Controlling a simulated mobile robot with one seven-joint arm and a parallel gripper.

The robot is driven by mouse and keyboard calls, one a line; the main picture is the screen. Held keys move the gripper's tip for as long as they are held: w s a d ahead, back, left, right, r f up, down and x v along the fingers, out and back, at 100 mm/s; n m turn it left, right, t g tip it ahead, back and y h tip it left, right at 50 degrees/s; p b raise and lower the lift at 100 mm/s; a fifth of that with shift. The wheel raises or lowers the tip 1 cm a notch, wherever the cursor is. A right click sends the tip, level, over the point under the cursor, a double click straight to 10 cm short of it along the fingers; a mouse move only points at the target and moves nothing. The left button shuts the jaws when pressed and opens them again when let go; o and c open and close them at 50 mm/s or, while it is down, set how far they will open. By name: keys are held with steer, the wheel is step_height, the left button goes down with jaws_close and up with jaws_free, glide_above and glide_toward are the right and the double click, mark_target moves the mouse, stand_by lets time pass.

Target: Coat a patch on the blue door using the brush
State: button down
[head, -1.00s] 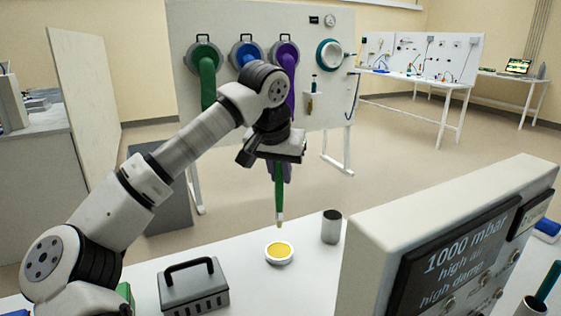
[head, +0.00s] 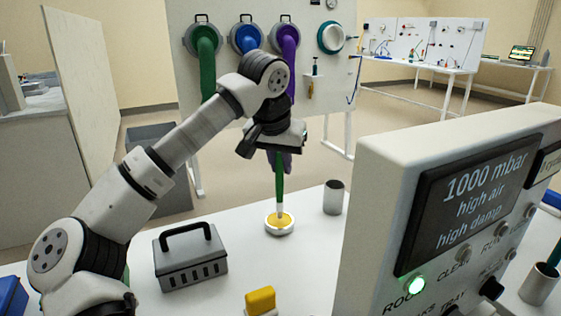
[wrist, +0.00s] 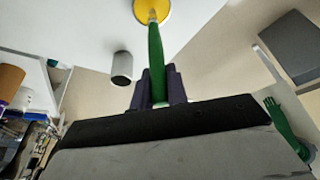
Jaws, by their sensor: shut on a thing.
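My gripper (head: 278,150) is shut on the green handle of the brush (head: 280,186), which hangs upright with its pale tip down. The tip is at the yellow surface in a shallow white dish (head: 270,230) on the white table. In the wrist view the brush (wrist: 156,55) runs from between the dark fingers (wrist: 159,88) to the yellow dish (wrist: 138,14). A round blue port (head: 245,37) with a black handle on top is on the back panel, beyond my arm; I cannot tell if it is the blue door.
A grey metal cup (head: 333,197) stands right of the dish. A grey vented box (head: 190,262) with a black handle is to the left. A yellow block (head: 261,300) lies in front. A large control box (head: 375,190) reading 1000 mbar fills the right. Green (head: 203,37) and purple (head: 285,37) ports flank the blue one.

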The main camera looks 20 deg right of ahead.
steer(key=shift+f, duration=0.6)
stand_by(2.3)
step_height(320, 180, up, 7)
steer(key=p, duration=0.6)
steer(key=shift+r+p, duration=0.1)
steer(key=shift+p, duration=0.3)
